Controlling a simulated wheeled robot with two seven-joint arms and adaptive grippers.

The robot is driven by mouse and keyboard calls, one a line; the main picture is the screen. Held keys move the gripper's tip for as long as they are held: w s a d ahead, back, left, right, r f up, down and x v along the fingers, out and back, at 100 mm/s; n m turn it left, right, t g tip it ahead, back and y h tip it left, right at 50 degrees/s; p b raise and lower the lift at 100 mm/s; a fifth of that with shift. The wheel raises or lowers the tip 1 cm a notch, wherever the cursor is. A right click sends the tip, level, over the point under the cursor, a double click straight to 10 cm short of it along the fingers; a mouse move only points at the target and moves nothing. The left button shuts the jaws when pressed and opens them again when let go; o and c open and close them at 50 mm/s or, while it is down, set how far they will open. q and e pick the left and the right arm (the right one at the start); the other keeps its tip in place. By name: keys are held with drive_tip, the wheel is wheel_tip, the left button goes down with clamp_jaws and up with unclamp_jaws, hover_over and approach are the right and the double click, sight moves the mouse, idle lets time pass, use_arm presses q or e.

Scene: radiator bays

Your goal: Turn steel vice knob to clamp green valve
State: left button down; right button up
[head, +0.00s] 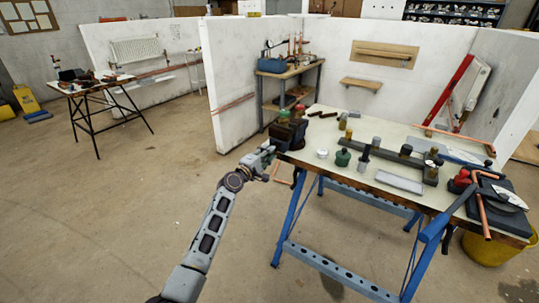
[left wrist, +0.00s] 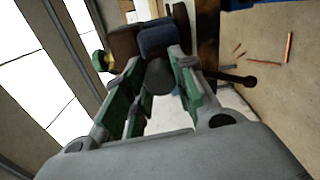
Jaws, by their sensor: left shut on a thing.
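The dark vice (head: 290,132) stands at the near left corner of the workbench; its brown and blue body (left wrist: 157,38) fills the top of the left wrist view. My left gripper (head: 266,157) reaches the vice's front from the left. In the left wrist view, the green-padded fingers (left wrist: 158,88) are shut on the round grey steel knob (left wrist: 160,76), one on each side. A small green and yellow piece, possibly the green valve (left wrist: 102,62), shows beside the vice; whether the jaws touch it cannot be told. My right gripper is not in view.
The workbench (head: 320,178) has blue legs and holds a green pot (head: 342,158), a white cup (head: 322,154) and several fittings. A dark bar (left wrist: 238,79) sticks out right of the fingers.

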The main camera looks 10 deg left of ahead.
use_arm(q)
drive_tip(key=m+b, duration=0.1)
drive_tip(key=m, duration=0.2)
drive_tip(key=f+m+b, duration=0.1)
drive_tip(key=m+b, duration=0.1)
drive_tip(key=shift+m, duration=0.4)
drive_tip(key=shift+m+b, duration=0.4)
drive_tip(key=shift+m, duration=0.7)
drive_tip(key=c, duration=1.5)
unclamp_jaws()
drive_tip(key=shift+r, duration=0.1)
drive_tip(key=shift+o, duration=0.9)
drive_tip(key=shift+s+r, duration=0.1)
drive_tip(key=shift+s, duration=0.05)
drive_tip(key=shift+a+r, duration=0.1)
drive_tip(key=shift+r, duration=0.05)
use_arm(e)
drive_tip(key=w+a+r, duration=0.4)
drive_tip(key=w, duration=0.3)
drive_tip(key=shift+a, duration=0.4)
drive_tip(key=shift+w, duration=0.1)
